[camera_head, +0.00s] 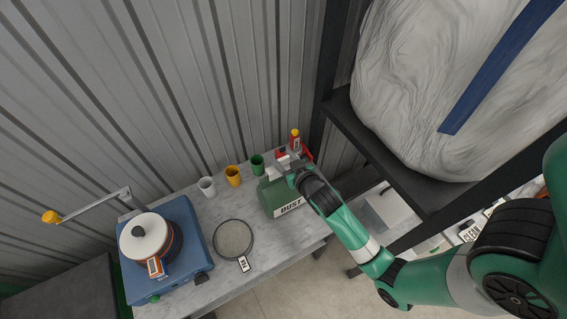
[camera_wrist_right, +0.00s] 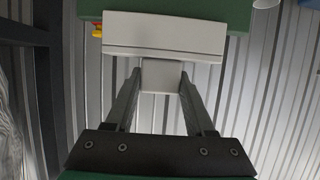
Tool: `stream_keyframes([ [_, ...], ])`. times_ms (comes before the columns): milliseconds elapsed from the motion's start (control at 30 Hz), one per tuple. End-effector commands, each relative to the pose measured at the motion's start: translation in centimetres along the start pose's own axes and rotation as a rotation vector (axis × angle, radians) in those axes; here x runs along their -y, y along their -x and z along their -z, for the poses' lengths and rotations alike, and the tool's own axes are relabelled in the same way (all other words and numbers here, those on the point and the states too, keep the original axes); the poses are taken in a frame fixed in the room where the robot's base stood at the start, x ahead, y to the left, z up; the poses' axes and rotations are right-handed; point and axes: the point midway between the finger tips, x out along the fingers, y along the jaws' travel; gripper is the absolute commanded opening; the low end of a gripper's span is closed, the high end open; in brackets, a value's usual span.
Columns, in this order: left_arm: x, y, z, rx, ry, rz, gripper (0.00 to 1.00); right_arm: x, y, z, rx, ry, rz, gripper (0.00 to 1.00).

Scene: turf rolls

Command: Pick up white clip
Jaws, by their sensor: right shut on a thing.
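The white clip (camera_wrist_right: 163,35) is a pale, wide block with a small tab below, lying against the green box in the wrist view. The clip (camera_head: 282,160) looks small and partly hidden at the top of the green box labelled DUST (camera_head: 272,195) in the head view. My right gripper (camera_wrist_right: 161,80) is shut on the clip's tab, one finger on each side. It also shows in the head view (camera_head: 294,168), above the back right of the box. I cannot tell whether the clip is still fixed to the box. My left gripper is out of view.
A white cup (camera_head: 207,187), an orange cup (camera_head: 233,176) and a green cup (camera_head: 257,164) stand left of the box. A dark shelf frame (camera_head: 395,160) stands close on the right.

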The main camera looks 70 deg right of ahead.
Motion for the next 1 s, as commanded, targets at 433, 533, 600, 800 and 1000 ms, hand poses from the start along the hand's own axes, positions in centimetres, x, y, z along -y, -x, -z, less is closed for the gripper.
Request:
stream_keyframes([
  [433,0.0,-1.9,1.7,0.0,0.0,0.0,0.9,-2.0,12.4,4.4,0.003,0.001,0.0,0.0],
  [533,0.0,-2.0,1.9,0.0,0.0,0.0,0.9,-2.4,14.6,4.4,0.002,0.001,0.0,0.0],
  [600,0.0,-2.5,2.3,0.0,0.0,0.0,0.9,-2.6,15.7,4.5,0.004,0.001,0.0,0.0],
  [800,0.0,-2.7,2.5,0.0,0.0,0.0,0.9,-2.8,16.7,4.4,0.0,-0.001,0.0,0.0],
  [1000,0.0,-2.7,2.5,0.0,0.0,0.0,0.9,-2.9,16.7,4.4,-0.001,-0.006,-0.017,0.0],
])
